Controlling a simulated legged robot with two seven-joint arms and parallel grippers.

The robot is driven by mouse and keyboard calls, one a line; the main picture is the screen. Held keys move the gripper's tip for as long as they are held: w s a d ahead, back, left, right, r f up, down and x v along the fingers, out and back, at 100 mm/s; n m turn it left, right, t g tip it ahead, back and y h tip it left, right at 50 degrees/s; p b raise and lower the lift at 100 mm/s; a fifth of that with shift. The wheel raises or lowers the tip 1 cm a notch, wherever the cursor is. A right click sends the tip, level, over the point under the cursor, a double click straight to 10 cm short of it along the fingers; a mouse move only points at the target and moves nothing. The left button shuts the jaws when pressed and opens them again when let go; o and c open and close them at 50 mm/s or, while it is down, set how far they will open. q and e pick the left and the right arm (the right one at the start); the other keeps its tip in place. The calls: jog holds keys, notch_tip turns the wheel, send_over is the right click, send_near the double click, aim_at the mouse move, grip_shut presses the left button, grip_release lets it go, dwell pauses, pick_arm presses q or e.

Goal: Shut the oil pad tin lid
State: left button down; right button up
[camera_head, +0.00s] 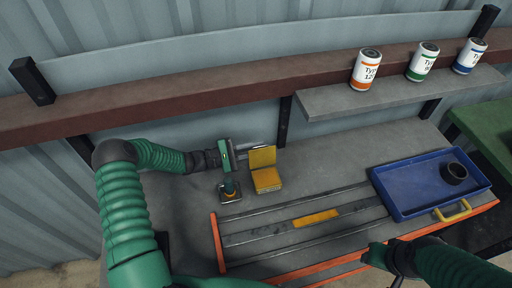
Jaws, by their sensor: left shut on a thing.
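The oil pad tin (267,180) is a small yellow box on the grey bench, left of centre. Its yellow lid (263,157) stands raised at the back edge, so the tin is open. My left gripper (262,147) comes in from the left, its pale fingers at the upper edge of the lid. It is shut on the lid, though the contact is small and partly hidden. My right gripper (397,276) is low at the right, over the bench front, away from the tin; its fingers are too unclear to tell their state.
Dark rails with a yellow block (315,218) lie in front. A blue tray (405,198) holding a dark cup (454,173) is right. Three cans (366,68) stand on a shelf above.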

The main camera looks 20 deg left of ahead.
aim_at(259, 151)
pick_arm(q)
jog(key=shift+w+a+r, duration=0.15)
jog(key=shift+w+r, duration=0.1)
jog(key=shift+r, duration=0.3)
dwell(0.7)
jog(key=shift+s+d+r+m, duration=0.15)
jog(key=shift+s+r+m, duration=0.1)
jog(key=shift+m, duration=0.4)
jog(key=shift+s+d+r+m, duration=0.15)
jog(key=shift+s+r+m, duration=0.05)
jog(key=shift+m, duration=0.45)
jog(key=shift+s+d+r+m+b, duration=0.15)
jog(key=shift+s+d+m, duration=0.2)
jog(key=shift+m, duration=0.4)
jog(key=shift+s+d+r+m+b, duration=0.1)
jog(key=shift+s+d+m, duration=0.25)
jog(key=shift+m, duration=0.45)
jog(key=shift+s+d+r+m+b, duration=0.2)
jog(key=shift+s+m, duration=0.2)
jog(key=shift+m, duration=0.35)
jog(key=shift+f, duration=0.1)
